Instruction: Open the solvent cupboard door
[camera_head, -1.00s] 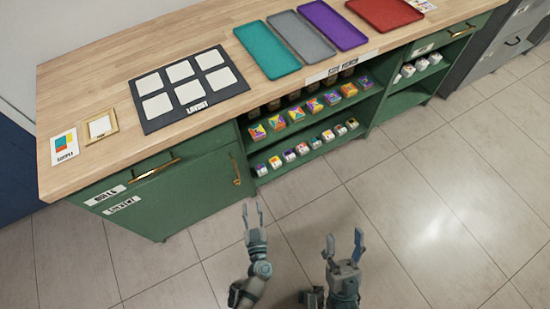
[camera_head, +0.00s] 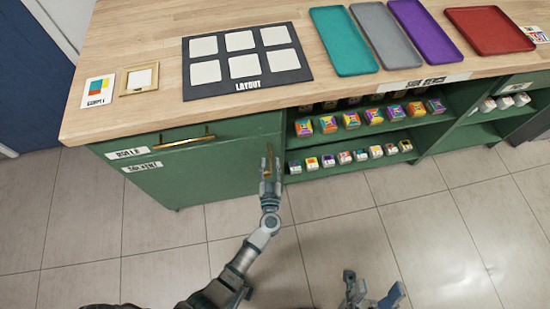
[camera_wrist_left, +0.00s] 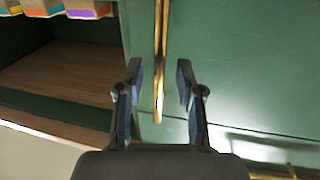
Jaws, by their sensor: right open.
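The solvent cupboard door (camera_head: 215,172) is the green panel under the left end of the counter, and it is closed. Its label (camera_head: 142,167) reads SOLVENT. A vertical brass handle (camera_head: 268,160) sits near the door's right edge; it also shows in the left wrist view (camera_wrist_left: 160,60). My left gripper (camera_head: 270,182) is at the handle's lower part. In the left wrist view my left gripper (camera_wrist_left: 158,85) is open, with one finger on each side of the handle and gaps visible. My right gripper (camera_head: 372,290) is open and empty, low over the floor.
A drawer with a brass pull (camera_head: 184,142) sits above the door. Open shelves (camera_head: 340,165) with several small colored boxes stand to the right of it. The wooden counter (camera_head: 150,40) holds a layout board (camera_head: 285,75) and trays. The tiled floor in front is clear.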

